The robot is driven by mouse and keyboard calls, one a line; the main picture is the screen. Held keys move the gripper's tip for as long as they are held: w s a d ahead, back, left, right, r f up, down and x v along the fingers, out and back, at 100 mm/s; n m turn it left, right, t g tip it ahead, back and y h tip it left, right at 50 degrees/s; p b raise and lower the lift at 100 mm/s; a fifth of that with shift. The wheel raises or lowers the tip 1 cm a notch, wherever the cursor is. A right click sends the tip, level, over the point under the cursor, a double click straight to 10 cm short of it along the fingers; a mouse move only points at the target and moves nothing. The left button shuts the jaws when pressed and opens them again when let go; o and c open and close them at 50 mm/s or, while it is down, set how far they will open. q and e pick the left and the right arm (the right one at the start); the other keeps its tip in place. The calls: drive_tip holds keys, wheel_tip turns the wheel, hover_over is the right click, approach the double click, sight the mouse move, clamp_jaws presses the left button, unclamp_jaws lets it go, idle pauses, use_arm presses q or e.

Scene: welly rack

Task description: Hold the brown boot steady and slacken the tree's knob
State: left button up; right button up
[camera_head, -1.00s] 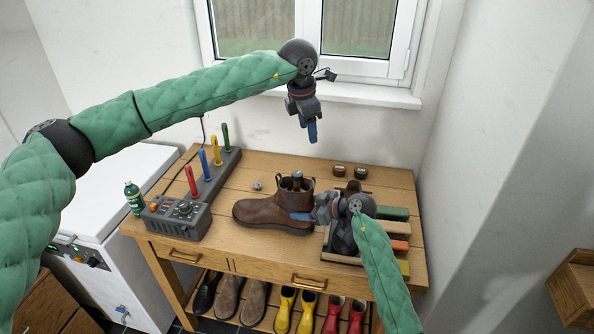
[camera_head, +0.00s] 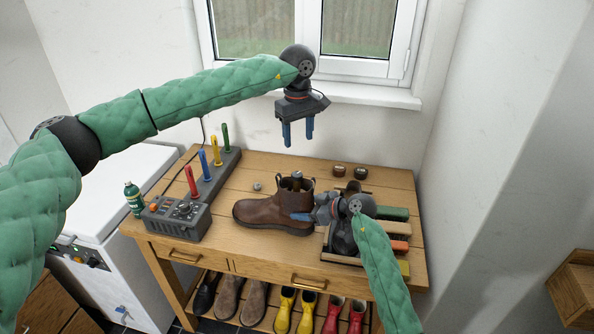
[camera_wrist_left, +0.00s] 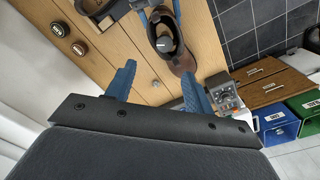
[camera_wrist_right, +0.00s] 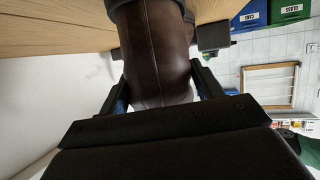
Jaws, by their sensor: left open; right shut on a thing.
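The brown boot (camera_head: 270,212) stands upright on the wooden bench, toe to the left. The tree's knob (camera_head: 297,176) shows as a dark rounded top in the boot's opening; the left wrist view looks down on it (camera_wrist_left: 164,44). My right gripper (camera_head: 300,216) is shut on the boot's heel side, low down; in the right wrist view the brown leather (camera_wrist_right: 155,50) fills the space between its fingers. My left gripper (camera_head: 298,134) is open and empty, fingers pointing down, above the boot and clear of the knob.
A grey dryer unit (camera_head: 184,215) with coloured pegs stands at the bench's left, a green bottle (camera_head: 133,197) beside it. A tray with brushes (camera_head: 392,228) lies right of the boot, partly behind my right arm. Two small tins (camera_head: 340,170) sit at the back. Footwear fills the shelf below.

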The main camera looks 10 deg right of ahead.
sight(297, 173)
use_arm(q)
drive_tip(key=f+m, duration=0.2)
drive_tip(key=f, duration=0.2)
drive_tip(key=f+m, duration=0.2)
drive_tip(key=f, duration=0.2)
drive_tip(key=f+m, duration=0.2)
drive_tip(key=f, duration=0.2)
drive_tip(key=shift+s+a, duration=0.15)
drive_tip(key=shift+a, duration=0.05)
idle(0.4)
drive_tip(key=c, duration=1)
